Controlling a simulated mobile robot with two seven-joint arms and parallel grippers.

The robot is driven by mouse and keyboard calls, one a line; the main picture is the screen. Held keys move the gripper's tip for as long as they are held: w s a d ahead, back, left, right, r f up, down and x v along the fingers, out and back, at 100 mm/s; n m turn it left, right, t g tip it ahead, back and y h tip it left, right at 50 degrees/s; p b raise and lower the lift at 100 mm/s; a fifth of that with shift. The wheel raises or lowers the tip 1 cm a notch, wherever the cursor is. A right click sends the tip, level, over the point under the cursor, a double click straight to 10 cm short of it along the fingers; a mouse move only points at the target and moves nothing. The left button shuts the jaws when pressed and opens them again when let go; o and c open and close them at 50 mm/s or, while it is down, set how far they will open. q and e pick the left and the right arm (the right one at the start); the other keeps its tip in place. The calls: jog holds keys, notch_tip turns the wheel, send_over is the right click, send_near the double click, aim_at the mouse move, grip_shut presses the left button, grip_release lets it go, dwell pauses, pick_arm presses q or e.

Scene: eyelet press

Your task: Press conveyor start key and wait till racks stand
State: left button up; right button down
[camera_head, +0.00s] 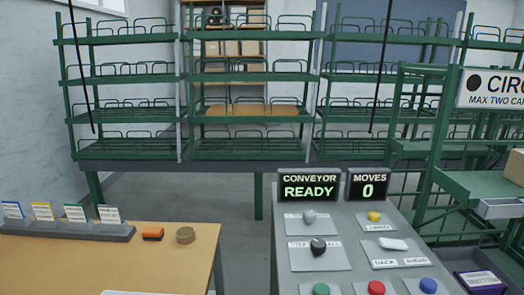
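A grey control panel (338,279) stands at the front right. A green button (321,289), a red button (376,287) and a blue button (428,285) lie along its near edge, partly cut off. Their labels are not readable, so I cannot tell which is the start key. The conveyor display (309,186) reads "CONVEYOR READY" and the moves display (368,186) reads "MOVES 0". Green wire racks (120,80) stand upright in a row at the back, their shelves empty. Neither of my grippers is in view.
The panel also has a grey knob (310,216), a black knob (318,246), a yellow button (374,216) and a white rocker (393,244). A wooden table (150,262) at left holds a card holder (66,231), an orange block (153,233) and a brown disc (185,235).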

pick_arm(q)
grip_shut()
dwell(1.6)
